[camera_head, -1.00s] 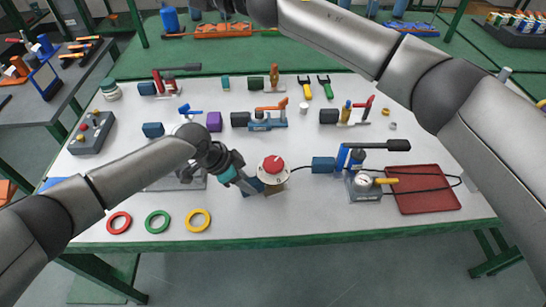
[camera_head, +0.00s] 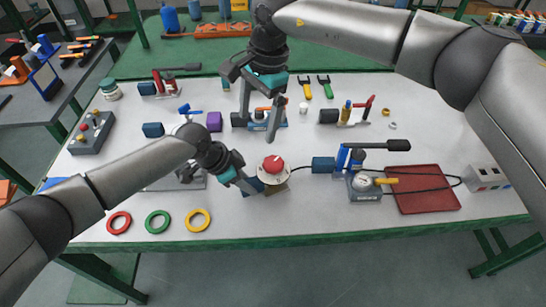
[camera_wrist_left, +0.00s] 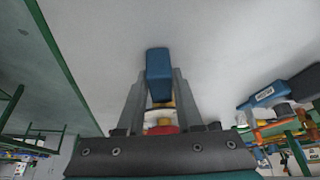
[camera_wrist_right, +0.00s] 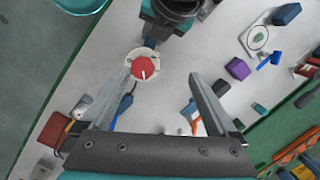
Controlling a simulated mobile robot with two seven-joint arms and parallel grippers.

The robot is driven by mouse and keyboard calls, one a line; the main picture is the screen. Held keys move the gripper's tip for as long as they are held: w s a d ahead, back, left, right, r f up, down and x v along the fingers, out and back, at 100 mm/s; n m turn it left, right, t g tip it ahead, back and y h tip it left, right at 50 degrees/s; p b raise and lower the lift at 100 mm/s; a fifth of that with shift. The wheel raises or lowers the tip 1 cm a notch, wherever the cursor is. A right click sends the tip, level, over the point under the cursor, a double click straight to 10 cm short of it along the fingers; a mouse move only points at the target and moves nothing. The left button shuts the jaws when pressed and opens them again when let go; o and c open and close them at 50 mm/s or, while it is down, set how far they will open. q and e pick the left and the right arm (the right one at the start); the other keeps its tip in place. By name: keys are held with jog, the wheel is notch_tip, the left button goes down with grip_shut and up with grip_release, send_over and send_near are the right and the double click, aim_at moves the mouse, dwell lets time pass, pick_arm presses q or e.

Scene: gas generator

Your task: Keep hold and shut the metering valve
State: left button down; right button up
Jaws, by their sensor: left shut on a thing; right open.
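The metering valve (camera_head: 273,170) has a red knob on a round white dial and stands near the table's front edge. It also shows in the right wrist view (camera_wrist_right: 142,68) with a white line on the knob. In the left wrist view its red knob (camera_wrist_left: 163,129) is partly hidden. My left gripper (camera_head: 252,188) is shut on the blue block (camera_wrist_left: 158,64) at the valve's side. My right gripper (camera_head: 257,122) is open and empty above the table, behind the valve. In the right wrist view its fingers point down with the valve near the left fingertip.
A blue unit with a gauge (camera_head: 364,184) and black lever stands right of the valve, joined by a black cable. A red tray (camera_head: 423,190) is farther right. Red, green and yellow rings (camera_head: 158,221) lie front left. A clamp-like tool with an orange handle stands behind my right gripper.

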aim_at(273, 163)
jog(key=shift+h, duration=0.9)
jog(key=d+f, duration=0.1)
jog(key=f, duration=0.3)
jog(key=d+f, duration=0.1)
jog(key=f, duration=0.3)
jog(key=d+f, duration=0.1)
jog(key=f, duration=0.3)
jog(key=shift+s+f, duration=0.1)
jog(key=shift+f, duration=0.25)
jog(key=c, duration=1.4)
